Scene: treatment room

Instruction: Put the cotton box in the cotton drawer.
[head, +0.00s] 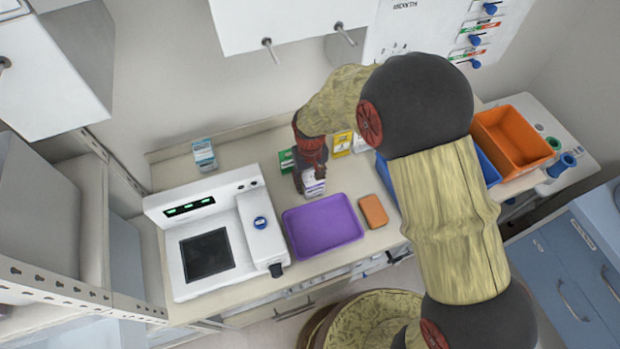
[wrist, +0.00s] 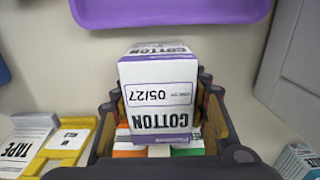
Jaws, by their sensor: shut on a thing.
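The cotton box (head: 314,187) is white with purple bands, and its COTTON label and 05/27 date show upside down in the wrist view (wrist: 158,92). My gripper (head: 309,174) is shut on the box, with one dark finger on each side of it in the wrist view (wrist: 163,100). The box is over the counter, just behind the purple tray (head: 323,226); I cannot tell whether it touches the counter. I cannot identify the cotton drawer. Blue drawers (head: 572,272) with handles show at the right, and their labels are too small to read.
A white device (head: 210,240) stands left of the tray. An orange block (head: 373,210) lies right of it. Blue and orange bins (head: 512,137) stand to the right. A yellow tape box (wrist: 62,150) and a green box (head: 286,160) are near my gripper. Cabinets hang above.

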